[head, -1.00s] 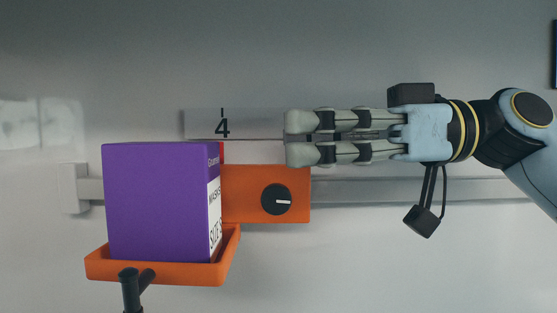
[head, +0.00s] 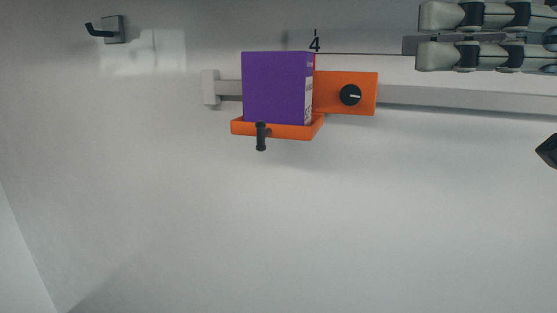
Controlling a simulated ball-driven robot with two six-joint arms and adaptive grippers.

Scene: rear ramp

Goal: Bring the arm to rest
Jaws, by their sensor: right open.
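My right gripper (head: 425,35) is at the top right of the head view, with its pale, dark-banded fingers pointing left. Most of my right arm is outside the picture. The gripper is to the right of the orange wall unit and apart from it in the picture. My left gripper is not in view.
A purple box (head: 277,88) stands in an orange tray (head: 290,132) with a dark handle. An orange plate with a black knob (head: 350,95) sits beside it on a grey wall rail (head: 460,99). A wall hook (head: 113,30) is upper left. The wall below is bare.

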